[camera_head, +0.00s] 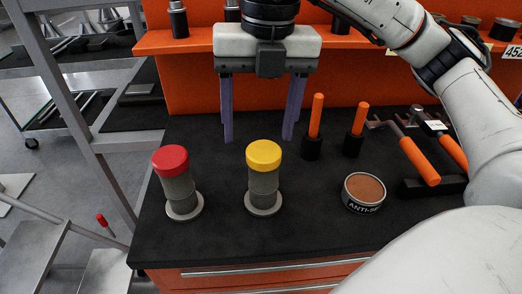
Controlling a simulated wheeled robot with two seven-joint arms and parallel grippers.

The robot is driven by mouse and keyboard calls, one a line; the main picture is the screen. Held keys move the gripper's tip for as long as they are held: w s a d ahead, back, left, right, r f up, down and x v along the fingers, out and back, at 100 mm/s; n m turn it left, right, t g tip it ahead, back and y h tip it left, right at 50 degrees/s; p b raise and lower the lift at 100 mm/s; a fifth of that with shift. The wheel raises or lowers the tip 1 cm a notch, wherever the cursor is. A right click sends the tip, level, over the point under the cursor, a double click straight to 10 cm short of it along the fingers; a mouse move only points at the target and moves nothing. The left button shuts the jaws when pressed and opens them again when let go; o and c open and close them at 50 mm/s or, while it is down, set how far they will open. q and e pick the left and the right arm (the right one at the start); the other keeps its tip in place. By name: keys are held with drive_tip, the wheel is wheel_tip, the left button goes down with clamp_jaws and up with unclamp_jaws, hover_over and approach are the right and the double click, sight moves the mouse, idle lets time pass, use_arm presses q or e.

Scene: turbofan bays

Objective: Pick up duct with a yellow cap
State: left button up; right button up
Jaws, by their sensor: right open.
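The duct with a yellow cap (264,182) stands upright on the black worktop, near the middle of the view. It has a grey body and a round flanged base. My right gripper (258,130) has two purple fingers pointing down, spread wide apart. It is open and empty, above and behind the yellow-capped duct in the picture, and no contact shows. A similar duct with a red cap (177,184) stands upright to the left. My left gripper is not in view.
To the right on the worktop (222,236) are a tin (363,192), upright orange-handled tools (316,118) in black holders, and orange-handled tools (420,161). An orange shelf (180,42) with parts runs behind. A grey metal frame (75,100) stands left. The front-left worktop is clear.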

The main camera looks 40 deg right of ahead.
sight(264, 149)
drive_tip(key=shift+s+a+f+m+g, duration=0.15)
drive_tip(key=shift+s+f+m+g, duration=0.2)
drive_tip(key=shift+s+f, duration=0.5)
wheel_tip(264, 149, down, 3)
drive_tip(key=shift+s+f+b, duration=0.1)
drive_tip(key=shift+f+b, duration=0.1)
drive_tip(key=shift+b, duration=0.15)
drive_tip(key=shift+a+f+p, duration=0.1)
drive_tip(key=shift+f+p, duration=0.2)
drive_tip(key=shift+f, duration=2.75)
drive_tip(key=c, duration=1.3)
